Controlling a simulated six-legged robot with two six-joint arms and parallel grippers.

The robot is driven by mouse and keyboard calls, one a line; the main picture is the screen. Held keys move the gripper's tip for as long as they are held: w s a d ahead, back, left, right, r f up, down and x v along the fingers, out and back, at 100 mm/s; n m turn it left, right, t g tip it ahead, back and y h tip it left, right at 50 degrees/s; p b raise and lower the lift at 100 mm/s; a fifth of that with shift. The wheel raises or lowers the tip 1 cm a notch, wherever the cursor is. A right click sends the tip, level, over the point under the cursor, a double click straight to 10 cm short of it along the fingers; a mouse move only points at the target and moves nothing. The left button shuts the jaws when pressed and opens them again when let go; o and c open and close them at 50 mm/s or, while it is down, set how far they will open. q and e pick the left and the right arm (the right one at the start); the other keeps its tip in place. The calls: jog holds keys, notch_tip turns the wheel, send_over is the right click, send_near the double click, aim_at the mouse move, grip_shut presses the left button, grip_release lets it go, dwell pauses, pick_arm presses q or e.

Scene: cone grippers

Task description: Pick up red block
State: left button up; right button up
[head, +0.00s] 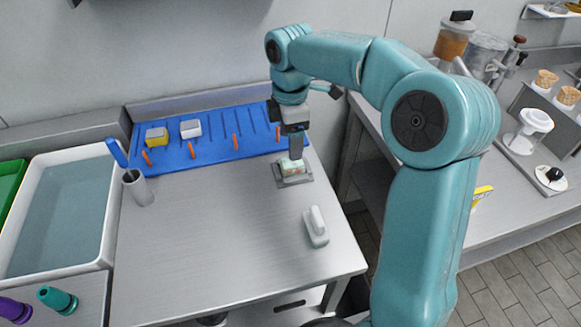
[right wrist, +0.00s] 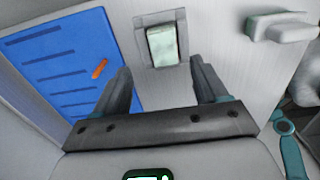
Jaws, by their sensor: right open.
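I see no clearly red block in either view. A pale greenish-white block (head: 291,168) sits in a small grey holder (head: 296,181) on the steel table, at the front right corner of the blue mat. In the right wrist view the pale block (right wrist: 163,45) lies in its holder (right wrist: 141,20), ahead of and between my fingers. My right gripper (head: 296,158) points down just above the block. Its two fingers (right wrist: 163,80) are apart in the right wrist view, with nothing held. Contact with the block cannot be told. My left gripper is out of view.
The blue mat (head: 215,148) carries a yellow block (head: 157,138), a white block (head: 190,129) and several orange pegs. A white-handled tool (head: 316,226) lies at the right. A cup with a blue-handled tool (head: 138,188) stands left, beside a water basin (head: 60,215). Mid-table is clear.

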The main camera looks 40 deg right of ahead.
aim_at(292, 166)
jog(key=shift+s+f, duration=0.2)
jog(key=shift+f, duration=0.3)
jog(key=shift+s+f, duration=0.1)
jog(key=shift+s, duration=0.15)
notch_tip(292, 166, down, 5)
jog(key=shift+w+a+r, duration=0.1)
jog(key=shift+w, duration=0.05)
jog(key=shift+f, duration=0.25)
jog(key=shift+c, duration=0.9)
jog(key=c, duration=1)
